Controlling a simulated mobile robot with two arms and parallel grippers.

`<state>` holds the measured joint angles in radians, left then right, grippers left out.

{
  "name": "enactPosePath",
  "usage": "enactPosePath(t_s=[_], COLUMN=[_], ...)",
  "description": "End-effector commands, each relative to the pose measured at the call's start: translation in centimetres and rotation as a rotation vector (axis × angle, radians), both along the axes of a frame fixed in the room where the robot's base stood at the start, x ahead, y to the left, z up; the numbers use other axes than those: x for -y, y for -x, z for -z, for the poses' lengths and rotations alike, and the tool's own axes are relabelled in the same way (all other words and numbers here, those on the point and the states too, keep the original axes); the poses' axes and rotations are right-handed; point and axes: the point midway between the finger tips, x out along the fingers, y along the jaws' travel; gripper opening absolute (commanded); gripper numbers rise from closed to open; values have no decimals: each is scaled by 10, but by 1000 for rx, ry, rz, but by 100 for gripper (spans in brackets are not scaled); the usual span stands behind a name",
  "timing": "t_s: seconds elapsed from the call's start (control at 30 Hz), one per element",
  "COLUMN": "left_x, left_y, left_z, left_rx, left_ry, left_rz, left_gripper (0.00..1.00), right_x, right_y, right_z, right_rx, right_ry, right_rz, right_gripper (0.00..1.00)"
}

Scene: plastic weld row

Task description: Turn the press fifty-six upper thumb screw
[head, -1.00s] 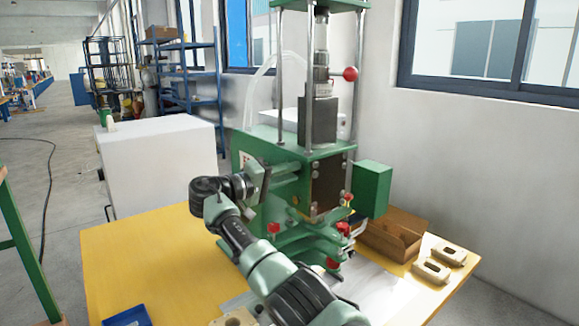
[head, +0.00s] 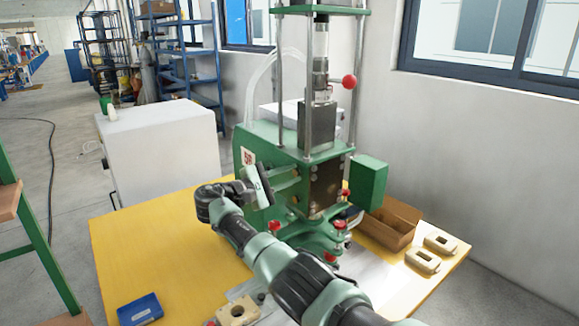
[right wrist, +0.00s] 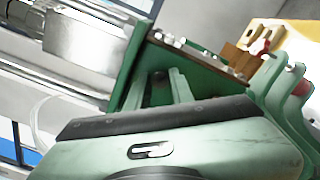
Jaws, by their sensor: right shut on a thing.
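The green press (head: 265,140) stands on the yellow table, with a number plate (head: 248,156) on its left side. My right gripper (head: 264,184) is at the press's left side, below the plate, turned so its dark bar stands steeply. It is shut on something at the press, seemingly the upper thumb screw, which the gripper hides. In the right wrist view the gripper body (right wrist: 160,150) fills the bottom, with two green bars (right wrist: 180,86) beyond it against the press. My left gripper is not in view.
Red knobs (head: 274,225) sit low on the press front. A cardboard box (head: 392,226), two beige blocks (head: 440,243) and a blue box (head: 140,309) lie on the table (head: 185,255). A white cabinet (head: 160,150) stands behind left.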

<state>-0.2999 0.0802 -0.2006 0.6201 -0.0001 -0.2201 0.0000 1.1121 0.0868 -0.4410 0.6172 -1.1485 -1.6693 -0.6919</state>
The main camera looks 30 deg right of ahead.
Motion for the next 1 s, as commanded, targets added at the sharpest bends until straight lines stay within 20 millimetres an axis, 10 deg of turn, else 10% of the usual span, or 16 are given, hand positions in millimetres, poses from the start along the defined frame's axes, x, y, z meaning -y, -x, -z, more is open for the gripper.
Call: enactPosePath(t_s=[1.0], left_x=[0], left_y=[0], left_z=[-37], left_rx=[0], left_ry=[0], left_rz=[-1], left_gripper=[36], right_x=[-1], right_y=[-1], right_z=[1], right_rx=[-396], right_ry=[30], right_rz=[-3], right_gripper=[0])
